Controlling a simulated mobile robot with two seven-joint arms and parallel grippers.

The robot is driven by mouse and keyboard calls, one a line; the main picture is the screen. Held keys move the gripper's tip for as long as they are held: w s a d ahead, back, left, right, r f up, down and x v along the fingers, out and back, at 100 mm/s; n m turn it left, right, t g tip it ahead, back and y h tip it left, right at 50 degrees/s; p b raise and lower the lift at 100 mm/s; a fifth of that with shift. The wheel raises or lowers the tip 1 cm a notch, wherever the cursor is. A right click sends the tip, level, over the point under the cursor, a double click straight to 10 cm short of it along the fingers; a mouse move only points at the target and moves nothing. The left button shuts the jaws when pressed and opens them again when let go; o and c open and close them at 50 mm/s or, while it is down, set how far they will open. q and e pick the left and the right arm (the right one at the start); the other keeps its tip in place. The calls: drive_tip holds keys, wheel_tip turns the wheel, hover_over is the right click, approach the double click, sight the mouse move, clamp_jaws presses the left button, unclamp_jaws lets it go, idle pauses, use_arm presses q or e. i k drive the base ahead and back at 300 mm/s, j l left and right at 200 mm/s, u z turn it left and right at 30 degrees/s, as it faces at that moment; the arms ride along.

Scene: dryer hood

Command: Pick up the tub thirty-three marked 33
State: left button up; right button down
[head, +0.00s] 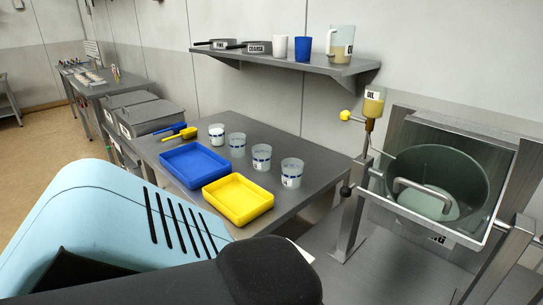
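Several clear tubs with blue markings stand in a slanting row on the grey table: a far one with white inside (217,134), a second tub (237,146), a third tub (261,157) and the nearest tub (291,173). All are upright and apart from each other. Their numbers are too small to read, so I cannot tell which is marked 33. Neither of my grippers is in view; only a light blue and black part of my own body fills the lower left.
A steel-framed hood with a green drum (437,180) and an oil bottle (373,102) stands at right. A wall shelf (290,62) holds pans, cups and a jug.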

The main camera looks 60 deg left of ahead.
sight(262, 154)
drive_tip(key=k+j+z, duration=0.2)
drive_tip(key=j, duration=0.2)
drive_tip(key=k+j+z, duration=0.15)
drive_tip(key=j, duration=0.3)
drive_tip(key=k+j, duration=0.2)
drive_tip(key=j, duration=0.2)
drive_tip(key=k+j+z, duration=0.15)
drive_tip(key=j, duration=0.25)
drive_tip(key=k+j, duration=0.3)
drive_tip(key=j, duration=0.15)
drive_tip(key=k+j, duration=0.3)
drive_tip(key=j, duration=0.2)
drive_tip(key=k+j, duration=0.3)
drive_tip(key=j, duration=0.15)
